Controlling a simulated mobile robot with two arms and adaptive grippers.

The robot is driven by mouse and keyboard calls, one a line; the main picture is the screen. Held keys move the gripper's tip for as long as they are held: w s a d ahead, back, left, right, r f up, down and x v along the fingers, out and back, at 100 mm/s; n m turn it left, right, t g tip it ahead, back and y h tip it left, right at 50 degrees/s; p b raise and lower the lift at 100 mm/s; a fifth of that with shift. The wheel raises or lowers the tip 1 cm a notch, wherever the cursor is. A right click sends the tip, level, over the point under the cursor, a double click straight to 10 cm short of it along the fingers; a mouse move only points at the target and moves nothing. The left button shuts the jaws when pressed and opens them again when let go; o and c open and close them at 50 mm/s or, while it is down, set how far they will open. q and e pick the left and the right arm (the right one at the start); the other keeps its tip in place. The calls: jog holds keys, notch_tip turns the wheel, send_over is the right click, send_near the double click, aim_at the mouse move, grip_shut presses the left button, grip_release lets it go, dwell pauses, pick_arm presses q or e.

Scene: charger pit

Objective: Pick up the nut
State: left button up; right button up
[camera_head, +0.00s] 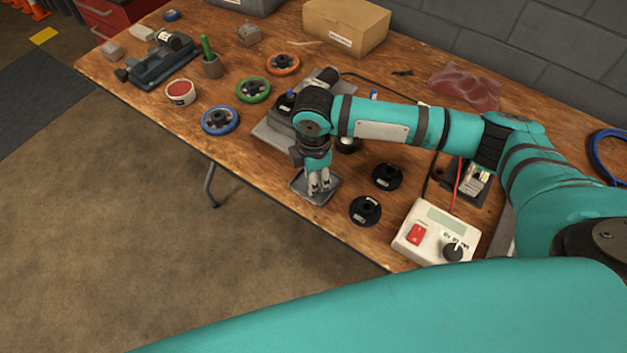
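My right arm reaches in from the right side. Its gripper (319,189) points down at a small grey tray (326,195) near the table's front edge. The fingertips are low over or inside the tray. They are too small to tell whether they are apart or closed on something. I cannot make out a nut; the fingers cover part of the tray. My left gripper is not in view.
Two black round pieces, one (388,176) behind another (366,210), stand right of the tray. A white control box (436,232) with a red switch is further right. Blue (220,120), green (253,90) and orange (283,64) rings lie left. A cardboard box (346,26) stands behind.

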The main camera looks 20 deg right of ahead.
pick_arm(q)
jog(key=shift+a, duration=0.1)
pick_arm(e)
jog(key=shift+c, duration=0.4)
jog(key=shift+c, duration=1)
grip_shut()
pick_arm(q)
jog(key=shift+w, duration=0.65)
pick_arm(e)
jog(key=shift+r, duration=0.5)
jog(key=shift+s+r, duration=0.2)
jog(key=shift+r, duration=0.45)
jog(key=shift+s+r, duration=0.15)
jog(key=shift+r, duration=0.45)
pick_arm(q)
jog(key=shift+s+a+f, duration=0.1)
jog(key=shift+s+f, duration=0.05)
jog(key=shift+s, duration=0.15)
pick_arm(e)
jog(key=s+a+r, duration=0.1)
jog(key=s+a, duration=0.1)
jog(key=s, duration=1.3)
jog(key=shift+r, duration=0.25)
